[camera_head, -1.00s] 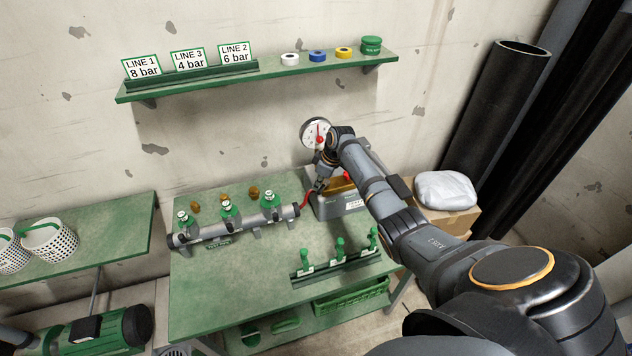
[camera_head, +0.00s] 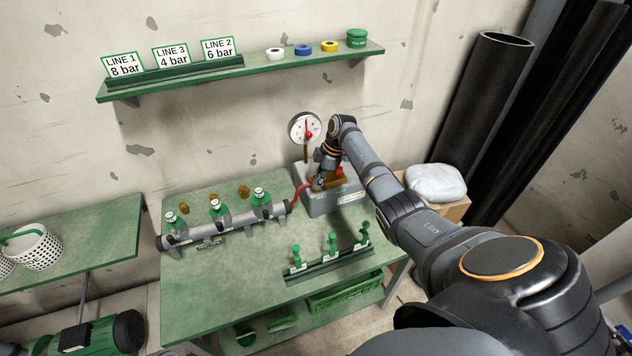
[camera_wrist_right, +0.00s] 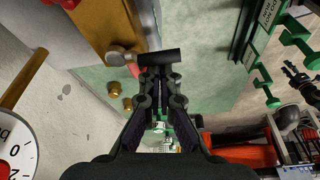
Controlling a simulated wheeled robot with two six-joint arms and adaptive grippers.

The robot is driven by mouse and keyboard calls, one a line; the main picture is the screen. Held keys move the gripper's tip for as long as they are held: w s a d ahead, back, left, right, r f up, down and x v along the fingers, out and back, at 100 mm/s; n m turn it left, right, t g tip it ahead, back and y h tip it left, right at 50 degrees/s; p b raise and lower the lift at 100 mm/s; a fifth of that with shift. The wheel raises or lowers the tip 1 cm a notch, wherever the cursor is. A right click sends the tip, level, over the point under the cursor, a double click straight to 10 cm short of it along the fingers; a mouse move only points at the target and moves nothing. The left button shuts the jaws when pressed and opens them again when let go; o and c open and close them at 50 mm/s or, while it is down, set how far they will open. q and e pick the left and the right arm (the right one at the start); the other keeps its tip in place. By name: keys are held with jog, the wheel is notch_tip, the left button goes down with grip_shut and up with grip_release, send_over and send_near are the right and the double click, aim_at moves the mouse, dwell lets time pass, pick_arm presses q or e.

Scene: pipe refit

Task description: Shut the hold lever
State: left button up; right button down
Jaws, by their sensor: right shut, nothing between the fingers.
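The grey box unit (camera_head: 345,203) stands at the back right of the green bench, with a brown block on top and a round white gauge (camera_head: 305,127) above it. My right gripper (camera_head: 319,184) is over the left part of the box, pointing down. In the right wrist view the right gripper (camera_wrist_right: 161,82) is shut and empty. Its tips are right at a black lever handle (camera_wrist_right: 159,57) with a round metal pivot beside the brown block (camera_wrist_right: 103,28). I cannot tell whether they touch. The gripper hides the lever in the head view.
A grey manifold (camera_head: 222,230) with green-capped valves lies left of the box, near a red hose (camera_head: 299,194). A green rack (camera_head: 328,266) with upright green handles stands in front. The bench's front left is clear. A shelf (camera_head: 190,85) hangs above.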

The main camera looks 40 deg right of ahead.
jog(key=shift+d, duration=0.15)
dwell(0.5)
notch_tip(320, 180, up, 9)
jog(key=a+b, duration=0.1)
dwell(0.6)
jog(key=shift+f, duration=0.1)
jog(key=shift+w, duration=0.1)
